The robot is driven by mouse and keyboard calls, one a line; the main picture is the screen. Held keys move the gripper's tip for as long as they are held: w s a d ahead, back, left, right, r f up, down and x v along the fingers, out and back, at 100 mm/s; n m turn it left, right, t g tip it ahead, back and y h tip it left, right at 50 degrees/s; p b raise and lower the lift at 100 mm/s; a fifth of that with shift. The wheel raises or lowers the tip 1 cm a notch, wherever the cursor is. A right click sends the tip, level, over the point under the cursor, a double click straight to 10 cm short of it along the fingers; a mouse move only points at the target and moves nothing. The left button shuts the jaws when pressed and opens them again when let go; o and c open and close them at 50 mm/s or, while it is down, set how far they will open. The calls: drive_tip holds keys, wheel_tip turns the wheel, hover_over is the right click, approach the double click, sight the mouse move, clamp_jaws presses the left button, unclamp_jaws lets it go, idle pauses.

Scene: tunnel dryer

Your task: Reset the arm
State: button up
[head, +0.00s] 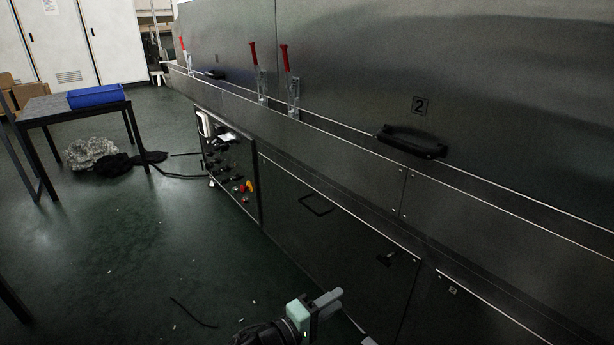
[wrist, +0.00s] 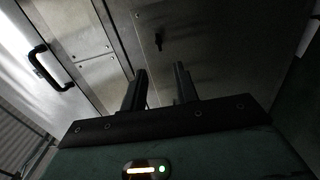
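My gripper (head: 328,298) is low at the bottom middle of the head view, beside the lower front panels of the steel dryer (head: 330,240). Most of my arm is cut off by the bottom edge. In the wrist view my gripper (wrist: 160,82) shows two dark fingers standing apart with nothing between them, so it is open and empty. The dryer panels (wrist: 205,45) fill the space beyond the fingers, and a black handle (wrist: 50,66) is at the left.
The dryer bears red-handled clamps (head: 287,58), a black handle (head: 411,140) under the number 2, and a control panel (head: 230,165). A table (head: 50,109) with a blue tray (head: 96,96) stands at left. Dark cloth (head: 113,166) and a cable lie on otherwise mostly open floor.

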drive_tip(key=s+d+r+m+g+y, duration=0.2)
drive_tip(key=s+d+g+y, duration=0.35)
drive_tip(key=s+g, duration=0.4)
drive_tip(key=s+d+r+n+y, duration=0.1)
drive_tip(key=s+r+y, duration=0.5)
drive_tip(key=r, duration=0.5)
drive_tip(key=s+d+r+n+y, duration=0.15)
drive_tip(key=s+r+y, duration=0.25)
drive_tip(key=s+r, duration=0.45)
wheel_tip(320, 180, up, 31)
drive_tip(key=w+p, duration=0.1)
drive_tip(key=p, duration=2.8)
drive_tip(key=shift+w+a+g, duration=0.15)
drive_tip(key=shift+a+g, duration=0.2)
drive_tip(key=shift+a, duration=0.05)
